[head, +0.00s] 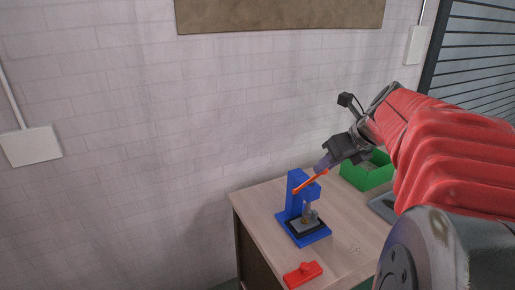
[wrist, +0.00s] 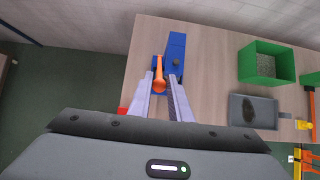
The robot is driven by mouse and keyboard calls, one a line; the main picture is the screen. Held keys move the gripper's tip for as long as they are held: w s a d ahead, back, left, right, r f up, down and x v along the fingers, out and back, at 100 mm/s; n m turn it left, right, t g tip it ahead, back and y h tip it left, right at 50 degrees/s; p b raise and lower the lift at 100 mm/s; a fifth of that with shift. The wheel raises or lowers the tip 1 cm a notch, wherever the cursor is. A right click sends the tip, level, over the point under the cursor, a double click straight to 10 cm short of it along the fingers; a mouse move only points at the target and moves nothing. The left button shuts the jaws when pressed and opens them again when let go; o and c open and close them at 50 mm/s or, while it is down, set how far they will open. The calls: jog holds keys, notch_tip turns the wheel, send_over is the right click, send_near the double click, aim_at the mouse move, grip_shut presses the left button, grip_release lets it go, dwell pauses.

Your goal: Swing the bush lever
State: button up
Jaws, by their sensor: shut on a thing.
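A blue press (head: 295,192) stands upright on the wooden table, with an orange lever (head: 308,182) slanting up to the right from its upper part. A grey and brass-coloured part (head: 309,215) sits under the press head on a dark plate. My gripper (head: 324,167) is at the lever's upper end. In the wrist view my gripper (wrist: 162,84) has its two fingers on either side of the orange lever (wrist: 160,73) and is shut on it. The blue press (wrist: 175,48) shows just beyond the fingertips. The exact contact is partly hidden by the fingers.
A red part (head: 302,274) lies near the table's front edge. A green bin (head: 368,173) stands behind my arm, with a grey tray (wrist: 253,110) beside it in the wrist view. The wooden table (head: 262,208) is bare left of the press. A brick wall stands behind.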

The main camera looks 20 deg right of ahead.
jog(key=shift+w+r, duration=0.75)
jog(key=shift+w, duration=0.3)
jog(key=shift+w+a+r, duration=0.1)
jog(key=shift+w+r, duration=0.25)
jog(key=shift+w, duration=0.5)
jog(key=shift+w+d+r, duration=0.1)
jog(key=shift+w+r, duration=0.2)
jog(key=shift+w, duration=0.55)
jog(key=shift+w+a+r, duration=0.1)
jog(key=shift+w+r, duration=0.25)
jog(key=shift+w, duration=0.5)
jog(key=shift+w+r, duration=0.1)
jog(key=shift+w, duration=1.25)
grip_shut()
jog(key=shift+w+a+r, duration=0.1)
jog(key=shift+w+r, duration=0.05)
jog(key=shift+w, duration=1.35)
jog(key=shift+w, duration=0.1)
